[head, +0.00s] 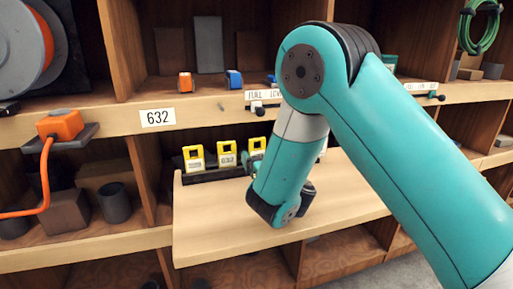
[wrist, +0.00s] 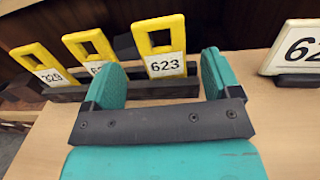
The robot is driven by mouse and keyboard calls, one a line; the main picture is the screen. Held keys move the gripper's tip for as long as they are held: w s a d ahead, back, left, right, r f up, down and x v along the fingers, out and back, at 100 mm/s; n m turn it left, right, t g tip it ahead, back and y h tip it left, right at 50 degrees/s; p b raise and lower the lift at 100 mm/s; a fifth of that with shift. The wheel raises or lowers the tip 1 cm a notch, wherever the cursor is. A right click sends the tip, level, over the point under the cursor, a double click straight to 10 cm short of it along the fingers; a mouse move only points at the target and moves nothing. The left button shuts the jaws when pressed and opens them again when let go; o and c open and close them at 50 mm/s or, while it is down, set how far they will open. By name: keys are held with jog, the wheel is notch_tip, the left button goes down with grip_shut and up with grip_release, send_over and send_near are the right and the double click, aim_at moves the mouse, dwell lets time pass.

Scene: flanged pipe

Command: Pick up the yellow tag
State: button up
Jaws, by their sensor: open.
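Three yellow tags stand in a row in a dark rack (wrist: 185,87) on the light wooden board. In the head view the left tag (head: 193,158), middle tag (head: 227,153) and right tag (head: 257,145) show; my arm hides most of the gripper.
A white number plate (wrist: 298,45) on a dark base stands right of the gripper. An orange plug (head: 60,125) with a cable is at left. The board's front is clear.

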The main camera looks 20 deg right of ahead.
aim_at(258, 150)
jog(key=w+p, duration=0.3)
jog(key=shift+w+r+p, duration=0.15)
jog(key=shift+r+p, duration=0.1)
jog(key=shift+p, duration=0.15)
jog(key=shift+w+f+p, duration=0.1)
jog(key=shift+w+p, duration=0.15)
jog(key=shift+p, duration=0.1)
jog(key=shift+w+f, duration=0.25)
jog(key=shift+w, duration=0.05)
jog(key=c, duration=1)
jog(key=shift+r+p, duration=0.15)
jog(key=shift+p, duration=0.15)
